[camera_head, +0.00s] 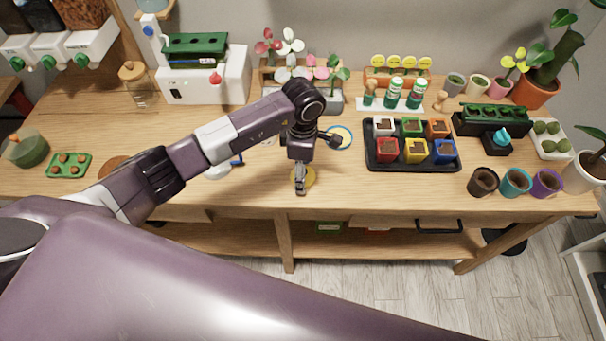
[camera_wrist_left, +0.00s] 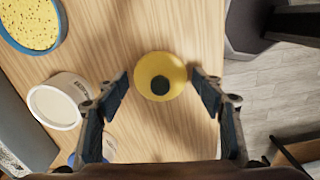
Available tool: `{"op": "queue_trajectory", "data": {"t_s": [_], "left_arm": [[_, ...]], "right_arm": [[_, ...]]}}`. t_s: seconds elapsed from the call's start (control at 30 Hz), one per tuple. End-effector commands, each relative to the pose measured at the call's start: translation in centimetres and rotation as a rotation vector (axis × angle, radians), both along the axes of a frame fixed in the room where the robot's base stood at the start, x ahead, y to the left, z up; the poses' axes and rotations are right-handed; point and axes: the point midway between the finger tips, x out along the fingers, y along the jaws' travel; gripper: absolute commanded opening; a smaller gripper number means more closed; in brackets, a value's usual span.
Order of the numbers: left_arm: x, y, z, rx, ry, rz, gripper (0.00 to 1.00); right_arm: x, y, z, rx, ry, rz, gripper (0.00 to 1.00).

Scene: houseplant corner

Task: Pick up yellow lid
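The yellow lid (camera_head: 309,178) is a small round disc lying on the wooden table near its front edge. In the left wrist view the yellow lid (camera_wrist_left: 146,76) is fully seen, with a dark round knob at its centre. My left gripper (camera_head: 300,188) points down over it and hides part of it in the head view. In the left wrist view the left gripper (camera_wrist_left: 160,79) is open, with one finger to each side of the lid, and holds nothing. Whether the fingers are at the lid's height I cannot tell. My right gripper is not in view.
A blue-rimmed dish with yellow contents (camera_wrist_left: 32,22) and a white cup (camera_wrist_left: 55,103) stand close by. A black tray (camera_head: 371,160) of coloured pots is to the right, with loose pots (camera_head: 484,182) beyond. The front edge of the table (camera_head: 360,211) is near.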

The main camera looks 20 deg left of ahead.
Motion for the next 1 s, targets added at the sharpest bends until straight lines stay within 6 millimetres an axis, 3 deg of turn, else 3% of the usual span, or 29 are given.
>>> {"op": "queue_trajectory", "data": {"t_s": [0.03,0.2,0.67,0.87,1.0], "left_arm": [[0.0,0.0,0.0,0.0,0.0,0.0,0.54],[0.0,0.0,0.0,0.0,0.0,0.0,0.35],[0.2,0.0,1.1,-0.001,-0.002,0.001,0.35],[0.3,0.0,4.5,-0.002,-0.008,-0.001,0.35],[0.3,0.0,8.5,0.0,-0.01,-0.002,0.35]], "right_arm": [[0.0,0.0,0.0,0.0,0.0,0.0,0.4],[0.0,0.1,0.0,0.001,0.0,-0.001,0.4],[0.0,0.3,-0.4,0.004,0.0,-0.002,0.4],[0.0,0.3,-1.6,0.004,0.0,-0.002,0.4],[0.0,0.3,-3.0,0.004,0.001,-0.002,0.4]]}}
